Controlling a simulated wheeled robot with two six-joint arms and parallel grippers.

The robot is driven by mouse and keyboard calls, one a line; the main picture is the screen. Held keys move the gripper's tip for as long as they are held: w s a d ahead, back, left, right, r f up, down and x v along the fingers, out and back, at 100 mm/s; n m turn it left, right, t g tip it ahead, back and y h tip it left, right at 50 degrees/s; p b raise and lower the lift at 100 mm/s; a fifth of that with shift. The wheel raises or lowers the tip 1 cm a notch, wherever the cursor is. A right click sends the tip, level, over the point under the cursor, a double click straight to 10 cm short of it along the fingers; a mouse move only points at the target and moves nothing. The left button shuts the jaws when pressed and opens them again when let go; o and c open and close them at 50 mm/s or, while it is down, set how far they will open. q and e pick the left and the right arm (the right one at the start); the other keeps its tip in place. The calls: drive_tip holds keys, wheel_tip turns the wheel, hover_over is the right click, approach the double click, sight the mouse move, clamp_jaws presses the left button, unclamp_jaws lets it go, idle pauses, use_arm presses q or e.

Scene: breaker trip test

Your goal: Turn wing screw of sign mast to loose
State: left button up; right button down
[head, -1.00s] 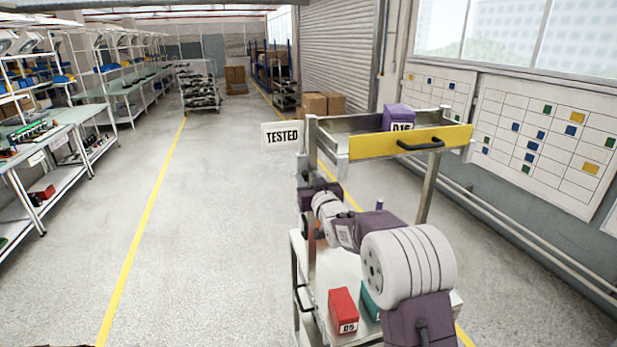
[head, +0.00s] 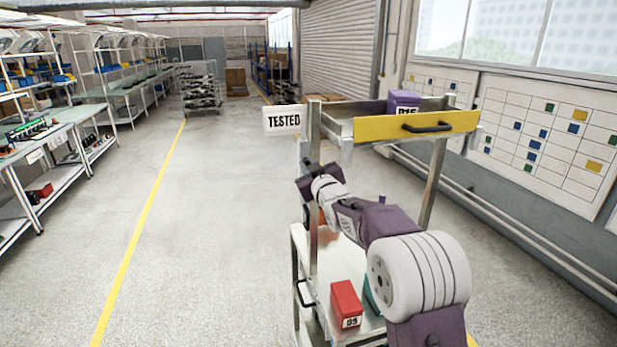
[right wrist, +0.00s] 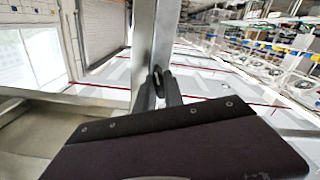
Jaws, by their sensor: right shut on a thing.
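In the right wrist view my right gripper (right wrist: 159,88) is shut on a small dark piece, the wing screw (right wrist: 157,72), against the grey metal post (right wrist: 142,50). The fingers hide most of the screw, so its turn angle cannot be told. My left gripper is not in view.
The trolley's upper tray has a yellow front (head: 400,126) with a black handle and holds a purple box (head: 403,98). A red box (head: 346,300) sits on the lower shelf, a teal one partly hidden behind my arm. Workbenches (head: 60,130) line the left; the floor between is clear.

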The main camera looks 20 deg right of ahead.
drive_tip(key=n+b, duration=0.3)
drive_tip(key=shift+a+f+n+b, duration=0.1)
drive_tip(key=shift+f+n+b, duration=0.1)
drive_tip(key=shift+n+b, duration=0.2)
drive_tip(key=n+b, duration=0.2)
drive_tip(key=shift+n, duration=0.3)
drive_tip(key=n+b, duration=0.1)
drive_tip(key=n, duration=0.1)
drive_tip(key=shift+n, duration=0.4)
drive_tip(key=n+b, duration=0.1)
drive_tip(key=n, duration=0.2)
drive_tip(key=shift+r+n+b, duration=0.1)
drive_tip(key=shift+n+b, duration=0.2)
drive_tip(key=shift+b, duration=0.05)
drive_tip(key=n+b, duration=0.1)
drive_tip(key=n, duration=0.3)
drive_tip(key=shift+n, duration=0.3)
drive_tip(key=n, duration=0.4)
drive_tip(key=shift+n+b, duration=0.3)
drive_tip(key=n, duration=0.5)
drive_tip(key=shift+b, duration=0.3)
drive_tip(key=shift+n, duration=2.3)
